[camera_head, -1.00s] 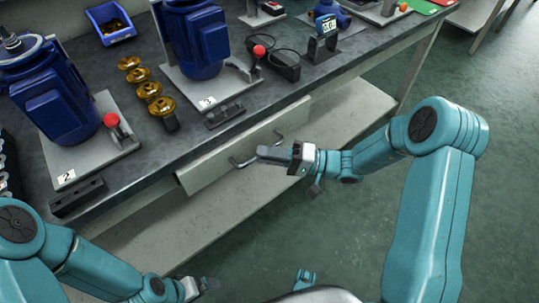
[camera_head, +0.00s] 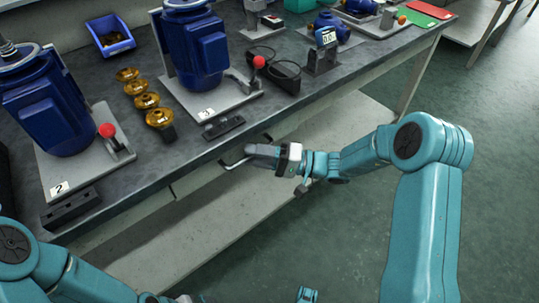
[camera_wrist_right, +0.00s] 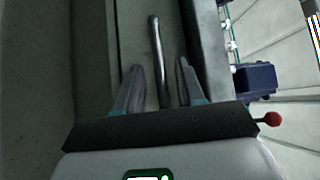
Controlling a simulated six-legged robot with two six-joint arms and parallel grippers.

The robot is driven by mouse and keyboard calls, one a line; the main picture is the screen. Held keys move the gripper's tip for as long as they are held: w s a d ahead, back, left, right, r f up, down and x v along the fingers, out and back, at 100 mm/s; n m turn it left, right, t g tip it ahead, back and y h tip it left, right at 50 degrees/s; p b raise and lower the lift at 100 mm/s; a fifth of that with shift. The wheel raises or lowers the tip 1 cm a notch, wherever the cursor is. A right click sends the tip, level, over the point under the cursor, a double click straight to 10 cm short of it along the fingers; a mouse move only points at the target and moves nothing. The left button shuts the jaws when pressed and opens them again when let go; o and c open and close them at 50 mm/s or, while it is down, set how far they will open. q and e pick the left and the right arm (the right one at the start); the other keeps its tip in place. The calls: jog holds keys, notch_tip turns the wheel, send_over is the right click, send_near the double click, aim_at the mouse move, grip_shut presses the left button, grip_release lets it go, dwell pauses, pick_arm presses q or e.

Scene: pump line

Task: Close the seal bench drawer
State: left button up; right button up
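The seal bench drawer (camera_head: 197,179) is a pale front panel under the bench's front edge, now close beneath the worktop and little pulled out, if at all. Its bar handle (camera_head: 235,163) is partly hidden by my right gripper (camera_head: 262,152). In the right wrist view, the handle (camera_wrist_right: 158,60) runs between the two fingers of my right gripper (camera_wrist_right: 158,82), with a gap on each side; the fingers are open around it. My left gripper (camera_head: 182,299) barely shows at the bottom edge; its fingers cannot be made out.
The worktop (camera_head: 185,150) carries blue pumps (camera_head: 195,50), brass-coloured rings (camera_head: 147,101), a blue bin (camera_head: 109,36) and a black block (camera_head: 223,127) near the edge above the drawer. A lower shelf (camera_head: 215,215) runs beneath.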

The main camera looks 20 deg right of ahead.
jog(key=p+v, duration=0.2)
jog(key=v, duration=1.4)
jog(key=shift+d, duration=0.2)
jog(key=shift+s, duration=0.15)
